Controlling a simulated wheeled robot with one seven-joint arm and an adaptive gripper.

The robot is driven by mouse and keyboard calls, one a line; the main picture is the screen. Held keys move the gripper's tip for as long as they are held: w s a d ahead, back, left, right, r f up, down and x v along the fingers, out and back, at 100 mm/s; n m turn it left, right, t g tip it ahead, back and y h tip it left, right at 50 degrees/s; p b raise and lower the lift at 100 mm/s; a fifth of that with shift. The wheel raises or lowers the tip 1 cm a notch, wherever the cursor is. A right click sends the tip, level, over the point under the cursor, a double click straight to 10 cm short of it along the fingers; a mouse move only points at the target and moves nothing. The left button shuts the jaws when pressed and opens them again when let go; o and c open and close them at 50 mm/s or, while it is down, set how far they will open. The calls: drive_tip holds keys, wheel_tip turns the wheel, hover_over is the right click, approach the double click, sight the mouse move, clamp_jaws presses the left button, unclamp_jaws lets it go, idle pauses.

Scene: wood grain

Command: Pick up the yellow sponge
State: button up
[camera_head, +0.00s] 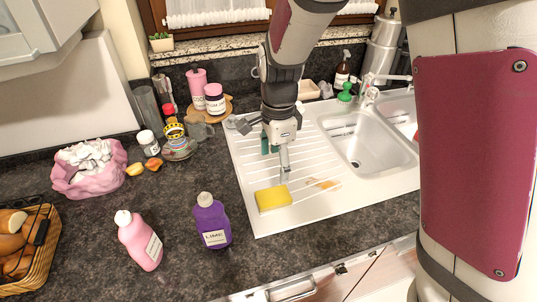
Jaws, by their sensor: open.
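The yellow sponge (273,198) lies on the ribbed white drainboard (251,160) of the sink, near its front left edge. My gripper (285,178) hangs pointing down just above and behind the sponge, towards its right end. Its jaws are open and nothing shows between them. Whether a fingertip touches the sponge is hard to tell.
A purple bottle (212,224) and a pink bottle (140,241) stand left of the drainboard. A bread basket (42,262) and pink bag (89,168) are farther left. Jars (214,99) stand at the back. The sink basin (362,140) is at right.

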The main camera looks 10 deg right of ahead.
hover_over(273, 195)
drive_tip(key=f, duration=0.8)
drive_tip(key=shift+s+d+f, duration=0.1)
drive_tip(key=shift+d+f, duration=0.15)
drive_tip(key=shift+a+f, duration=0.2)
drive_tip(key=shift+f, duration=2.55)
drive_tip(key=c, duration=1)
